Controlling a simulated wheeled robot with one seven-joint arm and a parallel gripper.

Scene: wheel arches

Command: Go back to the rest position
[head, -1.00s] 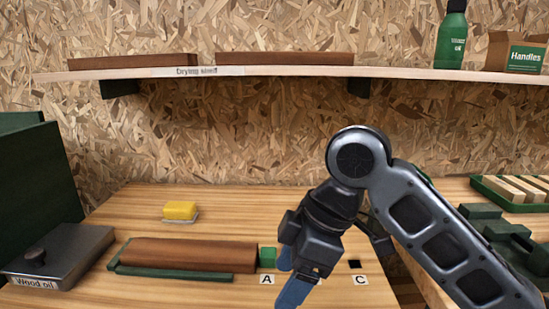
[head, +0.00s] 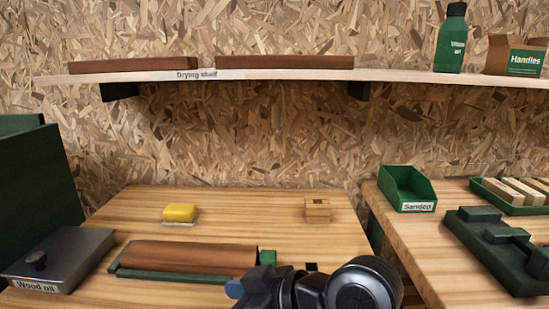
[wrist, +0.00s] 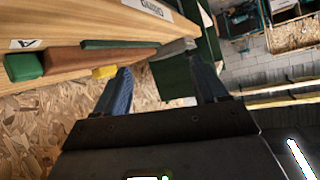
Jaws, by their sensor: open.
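My gripper (wrist: 163,85) is open in the wrist view, with its two blue fingers spread and nothing held between them. In the head view my gripper (head: 238,289) is low at the bottom edge, folded near my arm, and only part of a blue finger shows. It is in front of the bench, near the right end of a brown wooden board (head: 190,255) in a green holder. The wrist view is turned, with the bench edge running across its upper left.
A yellow sponge (head: 180,212), a small wooden block (head: 317,209) and the wood oil tin (head: 60,257) stand on the bench. The drying shelf (head: 300,73) holds two boards. A green Sanded bin (head: 406,190) stands on the right bench.

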